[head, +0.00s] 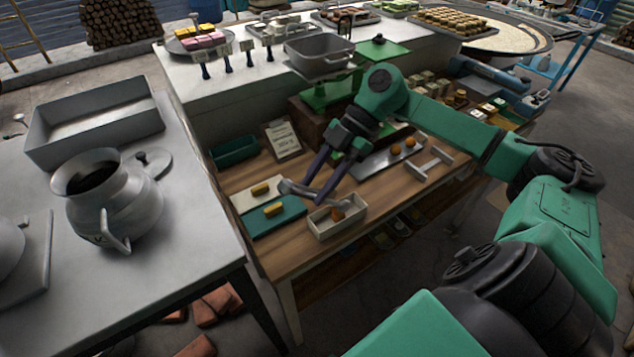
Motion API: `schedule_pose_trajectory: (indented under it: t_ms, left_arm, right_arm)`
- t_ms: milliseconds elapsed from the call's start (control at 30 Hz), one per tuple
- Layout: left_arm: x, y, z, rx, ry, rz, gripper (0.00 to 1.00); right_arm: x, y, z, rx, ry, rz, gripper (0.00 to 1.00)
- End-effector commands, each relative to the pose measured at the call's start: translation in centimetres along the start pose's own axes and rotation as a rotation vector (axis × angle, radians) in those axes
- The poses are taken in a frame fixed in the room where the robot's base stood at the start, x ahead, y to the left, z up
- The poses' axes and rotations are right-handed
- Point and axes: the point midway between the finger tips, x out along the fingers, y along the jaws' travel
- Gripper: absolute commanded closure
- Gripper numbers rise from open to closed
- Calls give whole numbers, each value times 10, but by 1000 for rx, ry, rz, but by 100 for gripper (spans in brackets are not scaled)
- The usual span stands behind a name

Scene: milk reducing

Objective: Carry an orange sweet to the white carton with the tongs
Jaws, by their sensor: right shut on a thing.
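My right gripper (318,190) reaches down over the wooden table, its long dark fingers shut on the grey metal tongs (292,187). The white carton (322,230), a small open box, stands at the table's front edge just below the fingertips. An orange sweet (338,213) shows at the carton, by the tongs' right end. I cannot tell whether it rests in the carton or is held just above it. Two more orange sweets (397,149) (410,142) lie on a metal tray (374,165) to the right. My left gripper is out of view.
A cream board (243,199) and a green board (270,226), each with a yellow block, lie left of the carton. A grey bracket-like stand (430,165) is at the right. A note board (282,140) and green tray (234,151) stand behind. A metal jug (110,195) is on the left table.

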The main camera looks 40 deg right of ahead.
Motion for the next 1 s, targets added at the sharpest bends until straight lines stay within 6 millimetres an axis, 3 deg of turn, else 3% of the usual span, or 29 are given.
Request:
schedule_pose_trajectory:
  t_ms: [167, 633, 800, 1000]
  left_arm:
    - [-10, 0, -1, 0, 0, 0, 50]
    - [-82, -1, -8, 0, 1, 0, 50]
    - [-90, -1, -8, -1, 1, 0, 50]
    - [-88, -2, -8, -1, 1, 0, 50]
  right_arm:
    - [-8, 0, -7, -1, 0, 1, 64]
    - [-61, 4, -58, 0, 0, 0, 64]
    - [-73, 4, -70, 0, 0, 0, 64]
    - [-72, 4, -70, 0, 0, 0, 64]
